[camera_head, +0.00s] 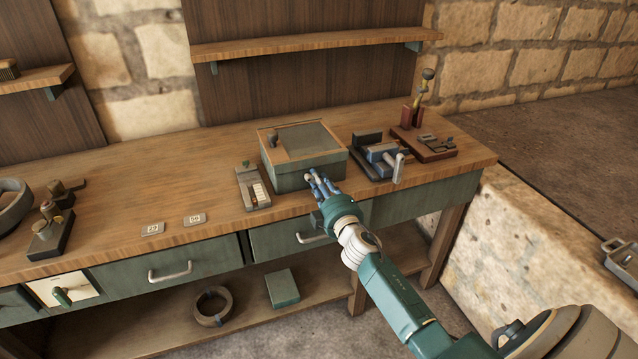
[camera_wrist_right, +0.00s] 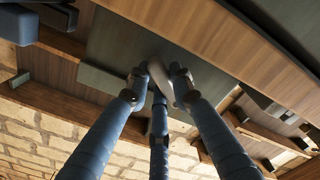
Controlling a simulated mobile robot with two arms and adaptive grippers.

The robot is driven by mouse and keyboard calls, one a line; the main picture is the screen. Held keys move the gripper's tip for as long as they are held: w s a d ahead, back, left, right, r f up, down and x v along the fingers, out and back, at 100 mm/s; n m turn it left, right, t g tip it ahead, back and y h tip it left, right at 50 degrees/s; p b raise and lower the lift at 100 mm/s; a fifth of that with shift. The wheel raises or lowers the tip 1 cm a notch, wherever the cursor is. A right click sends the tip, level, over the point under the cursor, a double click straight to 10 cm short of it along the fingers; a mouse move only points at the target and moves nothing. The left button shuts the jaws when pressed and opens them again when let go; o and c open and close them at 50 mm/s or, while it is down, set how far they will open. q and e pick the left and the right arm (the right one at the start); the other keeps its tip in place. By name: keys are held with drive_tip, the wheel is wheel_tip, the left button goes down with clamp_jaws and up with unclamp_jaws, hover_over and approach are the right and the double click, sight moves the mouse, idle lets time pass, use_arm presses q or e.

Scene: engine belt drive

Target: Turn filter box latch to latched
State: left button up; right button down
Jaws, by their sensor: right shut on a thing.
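The filter box (camera_head: 292,180) is a green box with a wood-rimmed lid, standing at the back middle of the workbench. My right gripper (camera_head: 316,178) reaches its front face from the lower right. Its blue fingers are shut on a small light metal piece, which I take to be the filter box latch (camera_wrist_right: 158,76). In the right wrist view the right gripper (camera_wrist_right: 156,85) has its fingertips close around this piece, against a dark green face. The fingers hide much of the latch, so I cannot tell its angle clearly. My left gripper is not in view.
A vise (camera_head: 384,158) stands just right of the box, and a small grey device (camera_head: 253,188) just left. Two small tags (camera_head: 195,219) lie on the bench further left. Drawers with handles (camera_head: 170,275) are below the bench top. A wooden shelf (camera_head: 310,44) hangs above.

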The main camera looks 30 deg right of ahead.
drive_tip(key=n, duration=0.6)
drive_tip(key=shift+a+r+n, duration=0.1)
drive_tip(key=shift+r+n, duration=0.05)
drive_tip(key=shift+n, duration=0.25)
idle(0.4)
drive_tip(key=c, duration=1.5)
unclamp_jaws()
drive_tip(key=v, duration=1.2)
